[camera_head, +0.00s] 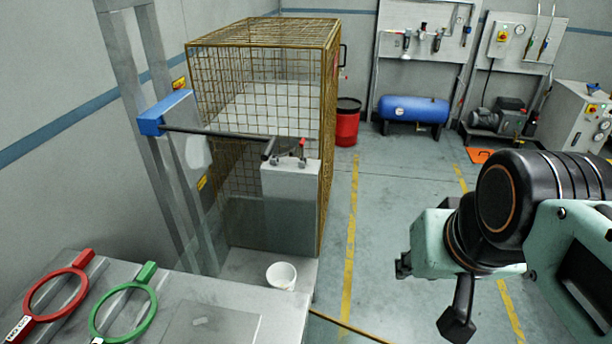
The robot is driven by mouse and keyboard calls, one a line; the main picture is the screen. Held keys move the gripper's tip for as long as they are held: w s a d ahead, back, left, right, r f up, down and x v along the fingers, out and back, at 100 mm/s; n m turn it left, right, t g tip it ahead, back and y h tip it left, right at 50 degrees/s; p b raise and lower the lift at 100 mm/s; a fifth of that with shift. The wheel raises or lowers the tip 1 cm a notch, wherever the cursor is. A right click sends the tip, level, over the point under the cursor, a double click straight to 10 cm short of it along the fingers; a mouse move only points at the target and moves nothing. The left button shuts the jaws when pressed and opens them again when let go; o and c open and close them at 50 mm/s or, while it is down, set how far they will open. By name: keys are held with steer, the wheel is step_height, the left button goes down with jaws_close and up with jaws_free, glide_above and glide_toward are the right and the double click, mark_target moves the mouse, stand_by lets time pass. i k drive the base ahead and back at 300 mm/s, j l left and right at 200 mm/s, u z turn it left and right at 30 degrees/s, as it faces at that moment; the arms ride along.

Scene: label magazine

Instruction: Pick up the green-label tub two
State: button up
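A small white tub (281,276) stands upright on the lower grey surface, just past the bench and in front of the grey block by the cage. No green label shows on it; a small pale yellowish mark is at its lower right. I see no second tub. My gripper (429,294) hangs over the floor at the right, well to the right of the tub and apart from it. Its dark fingertips appear spread, with nothing between them.
A red ring gauge (57,294) and a green ring gauge (123,311) lie on the grey bench (165,290). A yellow mesh cage (262,60) and a rod with a blue block (165,112) stand behind the tub. Open floor lies between tub and gripper.

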mark_target(281, 275)
steer(key=z, duration=1.2)
steer(key=l+z, duration=0.15)
steer(key=l, duration=0.15)
steer(key=i+l+z, duration=0.15)
steer(key=l, duration=0.15)
steer(key=i+l, duration=0.2)
steer(key=l, duration=0.15)
steer(key=i+l+u, duration=0.1)
steer(key=l, duration=0.25)
steer(key=i+l+u, duration=0.25)
steer(key=i, duration=0.25)
steer(key=i+l+u, duration=0.25)
steer(key=i, duration=0.25)
steer(key=i+j+u, duration=0.1)
steer(key=i+u, duration=0.25)
steer(key=u, duration=0.15)
steer(key=i+l+u, duration=0.1)
steer(key=i+u, duration=0.55)
steer(key=u, duration=0.15)
steer(key=i+j+u, duration=0.1)
steer(key=u, duration=0.3)
steer(key=i+l+u, duration=0.1)
steer(key=i+u, duration=0.4)
steer(key=u, duration=0.2)
steer(key=i+u, duration=0.2)
steer(key=u, duration=0.2)
steer(key=i+u, duration=0.15)
steer(key=u, duration=0.2)
